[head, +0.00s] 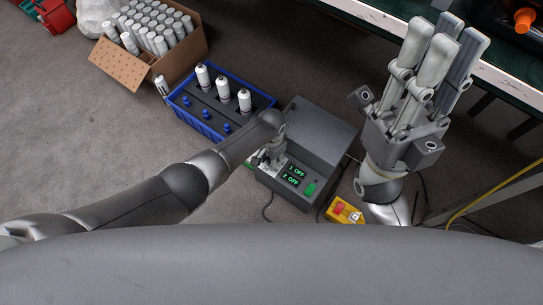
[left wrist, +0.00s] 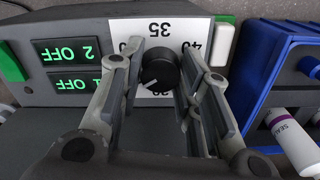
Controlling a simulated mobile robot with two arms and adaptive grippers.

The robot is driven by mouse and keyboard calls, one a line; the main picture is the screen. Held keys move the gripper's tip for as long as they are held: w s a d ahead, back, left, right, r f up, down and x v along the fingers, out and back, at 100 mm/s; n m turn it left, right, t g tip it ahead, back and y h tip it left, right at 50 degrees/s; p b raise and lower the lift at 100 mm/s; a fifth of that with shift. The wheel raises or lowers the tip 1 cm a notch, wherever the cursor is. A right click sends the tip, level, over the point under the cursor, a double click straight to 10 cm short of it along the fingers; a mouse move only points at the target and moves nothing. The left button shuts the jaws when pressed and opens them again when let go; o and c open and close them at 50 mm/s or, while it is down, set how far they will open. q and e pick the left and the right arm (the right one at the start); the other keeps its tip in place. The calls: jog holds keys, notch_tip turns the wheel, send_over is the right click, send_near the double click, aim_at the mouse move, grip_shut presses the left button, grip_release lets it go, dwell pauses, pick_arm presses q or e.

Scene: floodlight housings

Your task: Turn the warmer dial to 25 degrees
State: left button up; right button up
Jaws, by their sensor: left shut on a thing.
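The grey warmer box (head: 318,132) stands on the floor at the centre of the head view, its panel facing me. My left gripper (head: 268,155) reaches down to the white dial plate on this panel. In the left wrist view the black round dial (left wrist: 159,72) sits between the fingers of my left gripper (left wrist: 160,65), which is shut on it. A white mark shows on the dial's lower left. My right gripper (head: 444,42) is raised, open and empty.
Green displays (head: 293,175) read 1 OFF and 2 OFF. A blue crate (head: 205,121) with white bottles stands beside the warmer. A cardboard box (head: 142,61) of cans lies behind. A yellow control box (head: 343,211) and cables lie at the right.

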dwell(0.6)
pick_arm(q)
jog(key=o, duration=1.1)
jog(key=shift+c, duration=0.2)
notch_tip(320, 180, up, 12)
jog(key=shift+s, duration=0.1)
dwell(0.4)
